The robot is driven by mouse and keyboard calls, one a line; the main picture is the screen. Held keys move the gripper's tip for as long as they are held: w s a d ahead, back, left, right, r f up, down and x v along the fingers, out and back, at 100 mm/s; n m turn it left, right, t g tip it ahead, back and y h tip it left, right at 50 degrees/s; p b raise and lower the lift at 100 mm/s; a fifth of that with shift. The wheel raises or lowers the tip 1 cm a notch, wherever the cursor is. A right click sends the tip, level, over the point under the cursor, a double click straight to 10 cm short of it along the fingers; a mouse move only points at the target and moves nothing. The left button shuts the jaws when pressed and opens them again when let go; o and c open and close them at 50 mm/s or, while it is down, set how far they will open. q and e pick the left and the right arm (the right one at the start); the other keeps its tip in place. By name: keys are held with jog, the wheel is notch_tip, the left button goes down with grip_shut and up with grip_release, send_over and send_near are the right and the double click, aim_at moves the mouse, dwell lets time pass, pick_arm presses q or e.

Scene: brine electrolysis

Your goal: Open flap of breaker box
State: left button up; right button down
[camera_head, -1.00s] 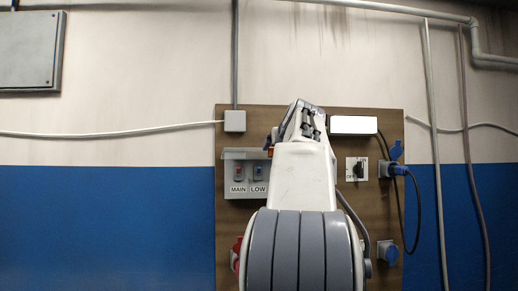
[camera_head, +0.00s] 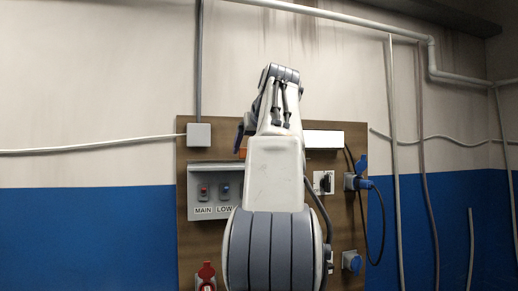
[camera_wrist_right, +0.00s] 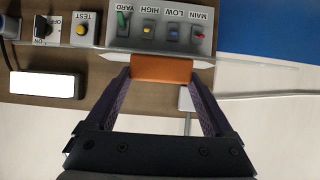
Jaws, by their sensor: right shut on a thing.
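The grey breaker box (camera_head: 208,190) is on the wooden board in the head view, with its MAIN and LOW switches showing; my arm hides its right part. The right wrist view sees the box (camera_wrist_right: 160,28) upside down, with its row of coloured switches. An orange tab (camera_wrist_right: 161,69) sits between the fingers of my right gripper (camera_wrist_right: 160,76), which is shut on it. A thin pale strip beside the tab looks like the flap's edge (camera_wrist_right: 113,57). The tab (camera_head: 242,152) is slightly above the box top in the head view. My left gripper is out of view.
A white lamp panel (camera_head: 323,139), an on/off switch (camera_head: 323,182) and blue sockets (camera_head: 352,261) with a plugged cable are right of my arm. A red socket (camera_head: 206,276) is below the box. A junction box (camera_head: 199,134) is above it.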

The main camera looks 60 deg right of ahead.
jog(key=shift+f, duration=0.1)
grip_release()
jog(key=v, duration=1)
jog(key=shift+s+a, duration=0.2)
dwell(0.5)
